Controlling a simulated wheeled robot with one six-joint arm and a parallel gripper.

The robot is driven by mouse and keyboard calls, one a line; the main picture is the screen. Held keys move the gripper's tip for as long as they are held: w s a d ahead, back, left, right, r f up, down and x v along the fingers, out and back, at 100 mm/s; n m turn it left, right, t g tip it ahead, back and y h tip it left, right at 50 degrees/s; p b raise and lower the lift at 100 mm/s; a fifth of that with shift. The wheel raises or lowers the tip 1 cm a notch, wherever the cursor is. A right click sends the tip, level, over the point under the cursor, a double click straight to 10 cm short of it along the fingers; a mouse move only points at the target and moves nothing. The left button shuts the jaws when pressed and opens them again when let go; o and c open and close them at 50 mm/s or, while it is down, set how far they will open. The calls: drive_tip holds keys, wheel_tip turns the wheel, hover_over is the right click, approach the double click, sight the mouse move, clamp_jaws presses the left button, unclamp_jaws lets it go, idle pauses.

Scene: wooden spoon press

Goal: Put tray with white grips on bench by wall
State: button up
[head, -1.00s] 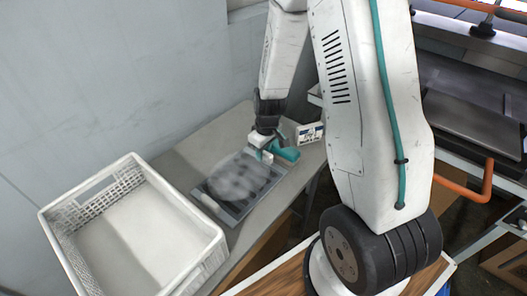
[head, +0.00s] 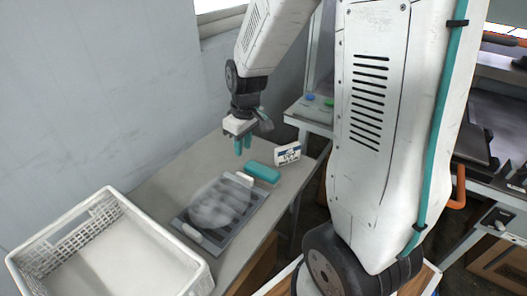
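The tray (head: 229,238) is dark grey and flat, with a white grip (head: 192,232) at its near left end and another white grip (head: 245,179) at its far right end. It lies on the grey bench (head: 165,184) along the wall. A pale, blurred, rounded mass covers much of its middle. My gripper (head: 243,146) hangs above the bench beyond the far grip, clear of the tray. Its two teal fingers point down, with a small gap and nothing between them.
A teal block (head: 263,172) lies beside the tray's far end. A white and blue card or box (head: 287,154) stands behind it. A white crate (head: 112,250) is at the lower left, near the tray. The wall (head: 90,100) borders the bench.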

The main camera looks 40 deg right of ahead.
drive_tip(key=s+a+r+m, duration=0.1)
drive_tip(key=s+a+r, duration=0.2)
drive_tip(key=s+r, duration=0.5)
drive_tip(key=s+a+r+m, duration=0.2)
drive_tip(key=s+a+r, duration=0.2)
drive_tip(key=s, duration=1)
wheel_tip(320, 180, up, 4)
drive_tip(key=shift+f, duration=0.1)
drive_tip(key=shift+s, duration=0.1)
